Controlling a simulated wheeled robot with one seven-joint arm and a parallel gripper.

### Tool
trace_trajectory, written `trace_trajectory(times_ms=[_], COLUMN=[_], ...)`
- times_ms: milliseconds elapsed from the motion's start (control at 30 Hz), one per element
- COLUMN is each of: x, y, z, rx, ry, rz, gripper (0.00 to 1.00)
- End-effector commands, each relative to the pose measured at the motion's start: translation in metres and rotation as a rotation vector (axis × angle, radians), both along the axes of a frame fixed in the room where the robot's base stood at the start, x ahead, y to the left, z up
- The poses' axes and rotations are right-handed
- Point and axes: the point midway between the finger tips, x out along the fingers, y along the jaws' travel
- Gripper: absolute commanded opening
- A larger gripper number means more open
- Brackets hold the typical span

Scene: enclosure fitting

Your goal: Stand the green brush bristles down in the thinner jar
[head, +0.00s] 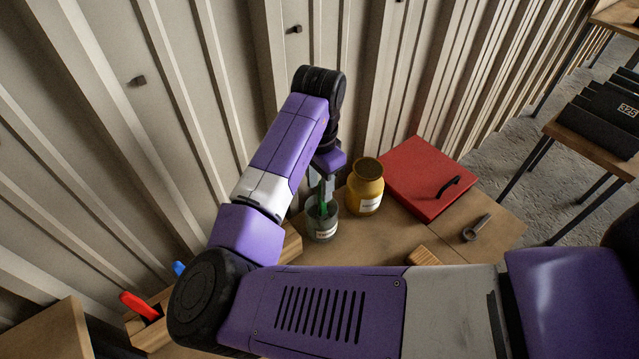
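The thinner jar (322,228), a grey glass jar with a white label, stands on the wooden bench near the corrugated wall. The green brush (323,208) is upright, its lower part inside the jar mouth. Its bristles are hidden by the jar. My gripper (322,192) points down just above the jar, with its fingers around the upper part of the brush, and looks shut on it. The brush's top is hidden between the fingers.
A yellow jar (366,187) stands close to the right of the thinner jar. Beyond it are a red case (424,176) with a black handle and a grey wrench-like tool (476,229). A wooden block (424,257) lies nearer. Red (138,305) and blue handles (179,268) show at lower left.

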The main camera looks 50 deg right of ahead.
Motion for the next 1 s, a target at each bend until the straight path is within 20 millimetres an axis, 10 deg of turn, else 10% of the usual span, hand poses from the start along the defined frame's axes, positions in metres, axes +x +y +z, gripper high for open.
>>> trace_trajectory(times_ms=[600,1000], x=[0.0,0.0], y=[0.0,0.0], z=[0.069,0.078], rx=[0.0,0.0], ry=[-0.001,0.0], rz=[-0.001,0.0], gripper=[0.38,0.38])
